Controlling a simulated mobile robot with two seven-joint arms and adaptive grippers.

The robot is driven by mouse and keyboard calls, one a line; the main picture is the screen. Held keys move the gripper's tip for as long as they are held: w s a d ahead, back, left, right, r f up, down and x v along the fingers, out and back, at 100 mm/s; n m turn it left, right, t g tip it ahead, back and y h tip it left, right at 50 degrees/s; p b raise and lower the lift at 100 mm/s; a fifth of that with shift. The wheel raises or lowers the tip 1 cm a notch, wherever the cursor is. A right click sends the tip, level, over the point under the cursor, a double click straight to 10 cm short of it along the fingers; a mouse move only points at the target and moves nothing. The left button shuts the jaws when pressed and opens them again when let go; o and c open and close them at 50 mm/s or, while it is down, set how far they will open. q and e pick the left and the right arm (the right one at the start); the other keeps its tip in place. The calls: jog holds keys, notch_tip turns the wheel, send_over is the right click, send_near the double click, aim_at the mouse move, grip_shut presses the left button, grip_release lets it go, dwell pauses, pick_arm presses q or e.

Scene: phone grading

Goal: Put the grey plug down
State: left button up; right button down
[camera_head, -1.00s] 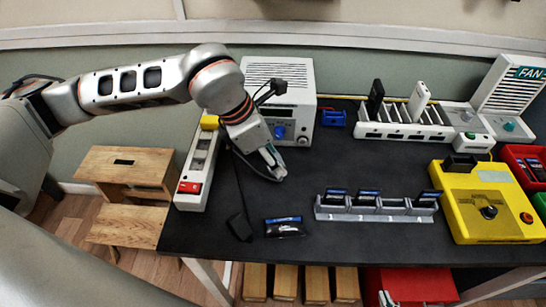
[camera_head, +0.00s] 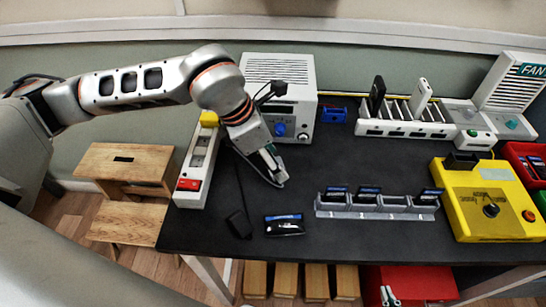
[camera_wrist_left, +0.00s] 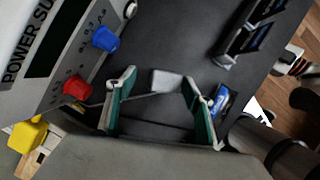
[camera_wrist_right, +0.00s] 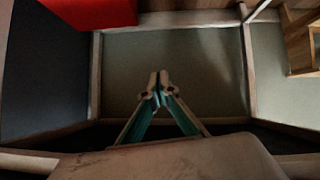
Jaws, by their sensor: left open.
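The grey plug (camera_wrist_left: 168,81) is a small pale grey block with a thin dark cable leading off to the left in the left wrist view. It lies between and just beyond the two green-padded fingers of my left gripper (camera_wrist_left: 165,92), which are spread wide with gaps beside the plug. The plug appears to rest on the black table; its underside is hidden. In the head view my left gripper (camera_head: 273,170) points down at the table in front of the power supply, and hides the plug. My right gripper (camera_wrist_right: 158,84) has its fingertips together, empty, over the floor.
The power supply (camera_head: 283,92) stands behind the left gripper, the power strip (camera_head: 199,165) to its left. A black adapter (camera_head: 239,224) and a phone (camera_head: 284,224) lie in front. A grey phone rack (camera_head: 377,210) is at right. The table between them is clear.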

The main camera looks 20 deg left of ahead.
pick_arm(q)
jog(key=shift+r, duration=0.35)
jog(key=p+v, duration=0.1)
jog(key=v, duration=1.1)
jog(key=shift+r+p, duration=0.25)
jog(key=shift+p, duration=0.1)
